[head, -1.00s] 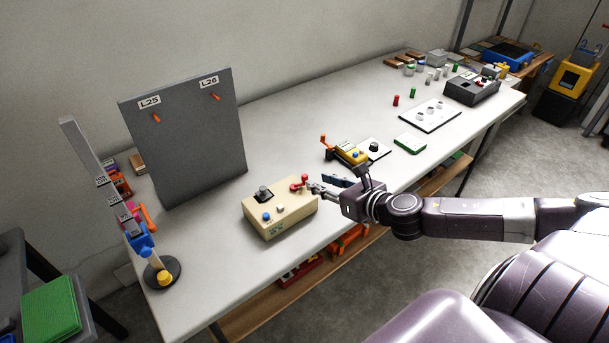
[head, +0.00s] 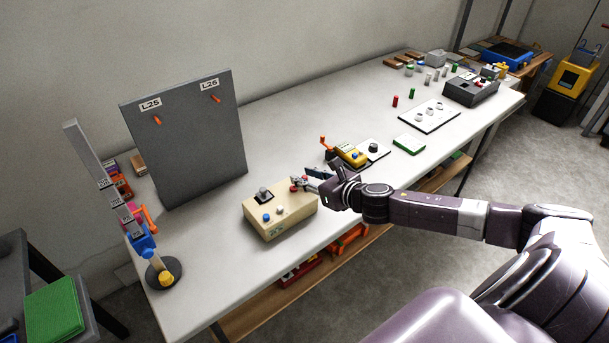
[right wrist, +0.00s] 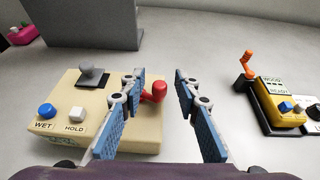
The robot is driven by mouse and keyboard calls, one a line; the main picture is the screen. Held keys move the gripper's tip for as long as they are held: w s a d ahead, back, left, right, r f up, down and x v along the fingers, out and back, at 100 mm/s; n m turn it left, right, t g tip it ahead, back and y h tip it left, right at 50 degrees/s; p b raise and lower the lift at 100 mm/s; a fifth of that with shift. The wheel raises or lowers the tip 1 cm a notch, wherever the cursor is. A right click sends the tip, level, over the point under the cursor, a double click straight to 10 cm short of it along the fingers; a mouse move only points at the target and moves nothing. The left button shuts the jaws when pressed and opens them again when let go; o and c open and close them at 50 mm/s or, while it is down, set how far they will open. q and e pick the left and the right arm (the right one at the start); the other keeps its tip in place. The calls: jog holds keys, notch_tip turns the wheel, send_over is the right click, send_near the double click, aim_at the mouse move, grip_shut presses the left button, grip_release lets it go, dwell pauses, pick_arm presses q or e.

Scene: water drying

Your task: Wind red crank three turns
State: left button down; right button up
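The red crank (head: 294,187) is on the right side of a beige box (head: 270,222). In the right wrist view its red knob (right wrist: 158,90) stands between the two fingers of my right gripper (right wrist: 160,78), nearer the left finger. The fingers are apart, with a gap on the right of the knob. Whether the left finger touches it I cannot tell. In the head view my right gripper (head: 308,180) reaches in from the right and partly hides the crank. My left gripper is not in view.
The box also carries a grey lever (right wrist: 91,73), a blue button (right wrist: 47,110) marked WET and a white button (right wrist: 77,114) marked HOLD. A yellow device (head: 350,156) with an orange crank stands behind my gripper. A grey panel (head: 190,140) stands at the left.

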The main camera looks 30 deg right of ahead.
jog(key=shift+w+f, duration=0.1)
jog(key=shift+w, duration=0.05)
grip_shut()
dwell(0.4)
